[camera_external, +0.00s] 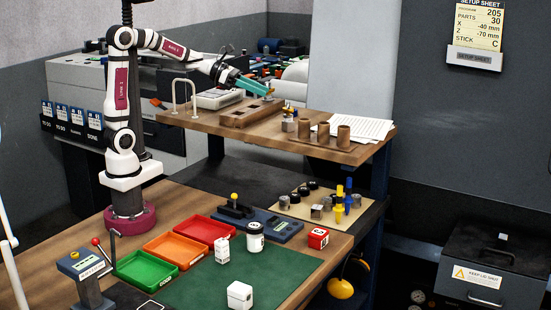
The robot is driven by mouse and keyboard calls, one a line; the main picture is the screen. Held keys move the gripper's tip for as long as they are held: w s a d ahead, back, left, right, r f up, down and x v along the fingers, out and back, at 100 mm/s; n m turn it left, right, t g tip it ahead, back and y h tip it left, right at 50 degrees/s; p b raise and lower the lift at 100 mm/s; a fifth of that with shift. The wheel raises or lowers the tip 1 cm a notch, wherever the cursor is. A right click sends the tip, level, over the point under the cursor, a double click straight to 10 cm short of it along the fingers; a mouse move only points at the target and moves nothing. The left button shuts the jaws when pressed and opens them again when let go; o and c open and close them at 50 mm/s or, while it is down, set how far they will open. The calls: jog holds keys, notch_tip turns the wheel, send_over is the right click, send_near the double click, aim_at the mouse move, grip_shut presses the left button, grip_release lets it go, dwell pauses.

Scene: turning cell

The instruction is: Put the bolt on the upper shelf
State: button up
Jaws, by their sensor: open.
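The upper shelf (205,122) is a wooden board behind the main bench, to the right of my arm. My gripper (268,91) has teal fingers and is open above the shelf, over a brown wooden block with recesses (252,112). I cannot pick out the bolt with certainty. A small metal piece (288,125) stands on the shelf just right of the block. Several small metal, black, yellow and blue parts stand on a tan board (296,212) on the lower level; they are too small to tell apart.
Brown cylinders (343,137) and white papers (362,128) fill the shelf's right part; a pale handle frame (185,95) stands at its left. Below are green (147,270), orange (175,249) and red trays (205,228), a white canister (255,238) and a red cube (318,238).

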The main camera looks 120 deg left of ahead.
jog(key=d+f+m+g+h, duration=0.3)
jog(key=d+f+m+h, duration=0.1)
jog(key=d+m, duration=0.85)
jog(key=d+f+m+g+h, duration=0.4)
jog(key=d+m, duration=0.6)
jog(key=d, duration=0.6)
jog(key=s+d+f+m+g+y, duration=0.1)
jog(key=s+f+m+g+y, duration=0.1)
jog(key=s+m, duration=0.4)
jog(key=s+d+f+m+g+y, duration=0.2)
jog(key=s+m, duration=0.5)
jog(key=m, duration=1)
notch_tip(320, 180, down, 2)
jog(key=shift+s+d+f+g+y, duration=0.25)
jog(key=shift+g+y, duration=0.15)
jog(key=shift+g, duration=0.4)
